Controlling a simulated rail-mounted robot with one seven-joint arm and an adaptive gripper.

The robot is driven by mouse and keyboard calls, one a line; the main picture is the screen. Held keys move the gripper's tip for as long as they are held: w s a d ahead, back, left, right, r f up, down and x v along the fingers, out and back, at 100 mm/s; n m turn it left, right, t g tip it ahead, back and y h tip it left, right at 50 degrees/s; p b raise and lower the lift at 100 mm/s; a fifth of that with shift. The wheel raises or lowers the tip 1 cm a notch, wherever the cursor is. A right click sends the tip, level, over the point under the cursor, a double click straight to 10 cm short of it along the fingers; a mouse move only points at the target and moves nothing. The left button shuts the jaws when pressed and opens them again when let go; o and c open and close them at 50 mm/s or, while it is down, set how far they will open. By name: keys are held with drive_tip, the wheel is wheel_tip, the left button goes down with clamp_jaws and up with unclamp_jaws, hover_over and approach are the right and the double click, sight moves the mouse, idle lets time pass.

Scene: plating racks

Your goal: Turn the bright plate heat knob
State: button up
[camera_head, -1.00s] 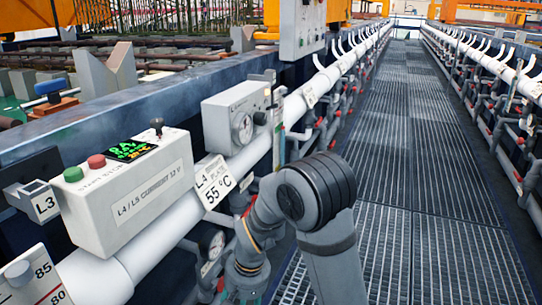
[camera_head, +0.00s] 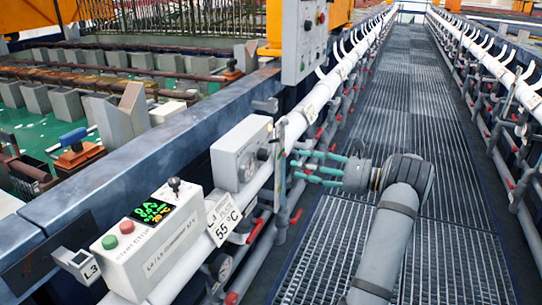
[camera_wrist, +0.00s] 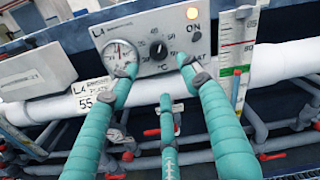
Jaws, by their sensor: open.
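The heat box (camera_head: 241,152) is a pale grey box on the white pipe, with a dial gauge on its face. In the wrist view its panel (camera_wrist: 137,30) reads L4 and carries a round gauge (camera_wrist: 120,53), a black knob (camera_wrist: 158,50) with a numbered scale, and an amber lamp lit by "ON". My gripper (camera_head: 298,165) has teal fingers, spread open and empty, pointing left at the box. In the wrist view my gripper (camera_wrist: 157,76) has its outer fingertips either side of the knob, with the third finger below. I cannot tell whether any finger touches the panel.
A control box (camera_head: 148,238) with green and red buttons and a small lever stands nearer on the pipe. A white 55 °C label (camera_head: 224,221) hangs beside it. A level gauge (camera_wrist: 240,40) stands right of the panel. The grated walkway (camera_head: 400,130) is clear ahead.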

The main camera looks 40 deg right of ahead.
sight(267, 156)
drive_tip(key=x, duration=1)
drive_tip(key=shift+w+a+r, duration=0.15)
drive_tip(key=shift+a+r, duration=0.1)
drive_tip(key=shift+r, duration=0.1)
drive_tip(key=shift+c, duration=0.9)
drive_tip(key=c, duration=1)
drive_tip(key=shift+o, duration=0.2)
